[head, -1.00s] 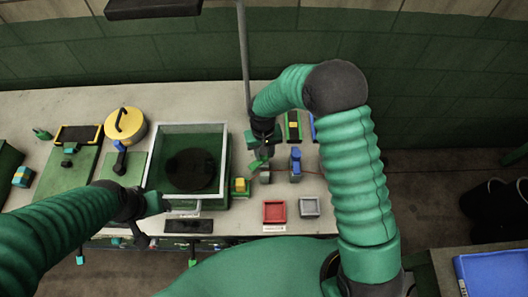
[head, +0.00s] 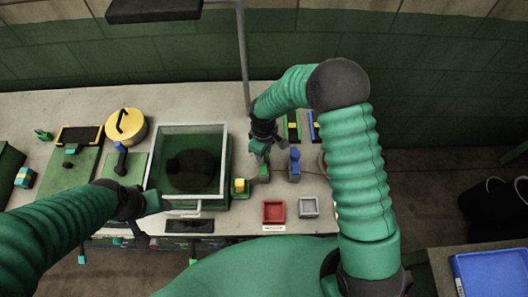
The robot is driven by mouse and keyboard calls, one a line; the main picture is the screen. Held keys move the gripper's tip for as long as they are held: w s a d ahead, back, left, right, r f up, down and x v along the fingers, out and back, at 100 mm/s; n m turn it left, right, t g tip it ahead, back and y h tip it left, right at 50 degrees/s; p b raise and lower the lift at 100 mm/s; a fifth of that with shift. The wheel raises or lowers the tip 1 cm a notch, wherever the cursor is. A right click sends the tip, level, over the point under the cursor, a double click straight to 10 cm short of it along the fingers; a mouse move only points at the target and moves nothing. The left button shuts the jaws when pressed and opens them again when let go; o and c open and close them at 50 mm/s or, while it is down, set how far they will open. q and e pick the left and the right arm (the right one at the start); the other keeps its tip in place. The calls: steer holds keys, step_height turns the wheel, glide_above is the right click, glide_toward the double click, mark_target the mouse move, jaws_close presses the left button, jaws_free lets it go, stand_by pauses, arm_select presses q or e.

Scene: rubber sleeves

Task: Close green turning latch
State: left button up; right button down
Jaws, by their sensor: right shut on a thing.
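The green turning latch (head: 264,169) stands on the table right of the glass-walled box, at the tip of my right gripper (head: 262,154). My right gripper reaches down from above and is shut on the latch's green handle. The handle looks roughly upright over its small base, partly hidden by the fingers. A similar latch with a blue handle (head: 295,158) stands upright just to the right, apart from the gripper. My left gripper (head: 152,203) is by the near left corner of the glass-walled box; its fingers are too small and dark to read.
The glass-walled box (head: 190,129) holds a dark round thing. A yellow-and-green block (head: 240,187) is close left of the latch. A red tray (head: 273,212) and a grey tray (head: 309,207) lie nearer. A yellow round lid (head: 126,124) is at left.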

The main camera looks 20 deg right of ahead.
steer(key=shift+w+r+n, duration=0.1)
steer(key=shift+w+n, duration=0.15)
steer(key=shift+n, duration=0.15)
steer(key=c, duration=1.3)
jaws_free()
steer(key=o, duration=0.3)
steer(key=shift+a, duration=0.1)
steer(key=shift+o, duration=0.2)
steer(key=shift+s, duration=0.1)
step_height(320, 180, up, 16)
steer(key=b, duration=0.2)
steer(key=shift+a+r, duration=0.15)
steer(key=shift+r, duration=0.05)
